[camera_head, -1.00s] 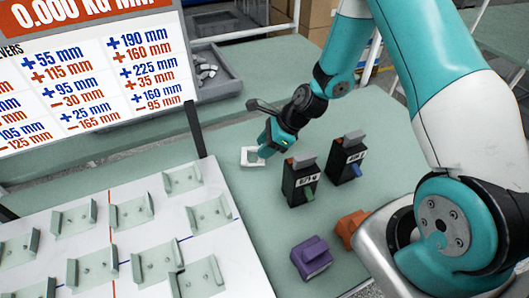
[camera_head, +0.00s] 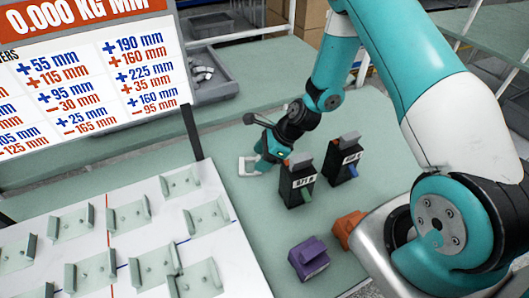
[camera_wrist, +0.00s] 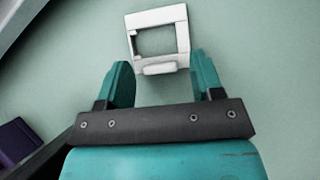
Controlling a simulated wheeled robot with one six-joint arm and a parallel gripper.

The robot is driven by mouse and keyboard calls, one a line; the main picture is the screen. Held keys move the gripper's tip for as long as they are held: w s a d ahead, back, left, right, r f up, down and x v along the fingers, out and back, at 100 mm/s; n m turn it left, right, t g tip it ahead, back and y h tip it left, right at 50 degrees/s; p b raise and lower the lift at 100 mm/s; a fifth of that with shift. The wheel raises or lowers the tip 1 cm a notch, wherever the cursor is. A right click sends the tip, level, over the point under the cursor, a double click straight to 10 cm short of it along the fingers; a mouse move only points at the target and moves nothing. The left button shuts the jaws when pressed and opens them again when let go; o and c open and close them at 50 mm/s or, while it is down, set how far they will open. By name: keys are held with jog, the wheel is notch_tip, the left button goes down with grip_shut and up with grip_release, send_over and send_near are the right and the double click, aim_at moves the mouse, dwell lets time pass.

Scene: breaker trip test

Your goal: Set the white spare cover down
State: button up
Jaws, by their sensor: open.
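The white spare cover (camera_head: 246,166) is a square frame with an open middle. It lies on the green table beside the tray board, left of the two black breakers. In the wrist view the cover (camera_wrist: 158,16) lies flat, just beyond my fingertips. My gripper (camera_head: 262,165) is low over the table at the cover's right side. In the wrist view my gripper (camera_wrist: 160,80) is open, its teal fingers apart, with the cover's near edge and small tab around the gap between the tips. Nothing is clamped between the fingers.
Two black breakers, one with a green lever (camera_head: 298,182) and one with a blue lever (camera_head: 342,160), stand close to my gripper's right. A purple block (camera_head: 309,258) and an orange block (camera_head: 348,228) are nearer. The white board (camera_head: 130,245) with metal brackets is at left.

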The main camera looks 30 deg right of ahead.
jog(key=b+v, duration=0.3)
jog(key=v, duration=0.9)
jog(key=s+a+r+n+g, duration=0.2)
jog(key=s+a+r+n, duration=0.6)
jog(key=r+n, duration=0.45)
jog(key=s+a+r+n+h, duration=0.1)
jog(key=s+a+r+n, duration=0.2)
jog(key=s+n, duration=0.3)
jog(key=s+a+r+n+h, duration=0.1)
jog(key=s+a+r+n, duration=0.2)
jog(key=s+n, duration=0.4)
jog(key=n, duration=0.4)
jog(key=shift+r+g, duration=0.3)
jog(key=shift+g, duration=0.1)
